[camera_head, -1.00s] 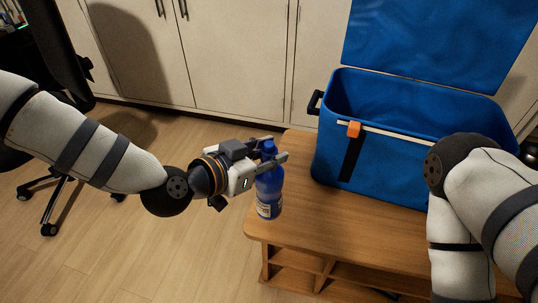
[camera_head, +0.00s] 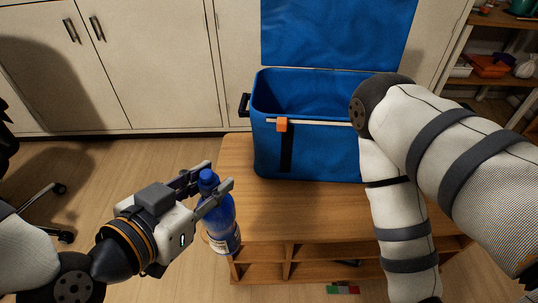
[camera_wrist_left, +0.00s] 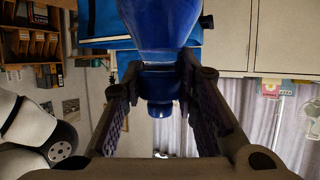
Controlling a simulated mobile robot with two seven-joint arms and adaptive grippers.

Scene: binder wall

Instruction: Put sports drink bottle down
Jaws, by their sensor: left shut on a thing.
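The sports drink bottle (camera_head: 222,232) is blue with a pale label low on its body and hangs upright, cap up, in my left gripper (camera_head: 208,180). The fingers are shut around its upper part near the cap. In the left wrist view the bottle (camera_wrist_left: 165,25) shows upside down between the fingers (camera_wrist_left: 160,95). In the head view it overlaps the left edge of the wooden table (camera_head: 310,212); I cannot tell whether its base is over the top or beside it. My right arm crosses the table's right side; its gripper is outside the frame.
A blue cooler box (camera_head: 325,150) with its lid (camera_head: 335,35) raised stands at the back of the table. The tabletop in front of it is bare. White cabinets (camera_head: 130,70) line the wall. A shelf unit (camera_head: 495,80) stands at the far right. An office chair (camera_head: 48,215) is at the left.

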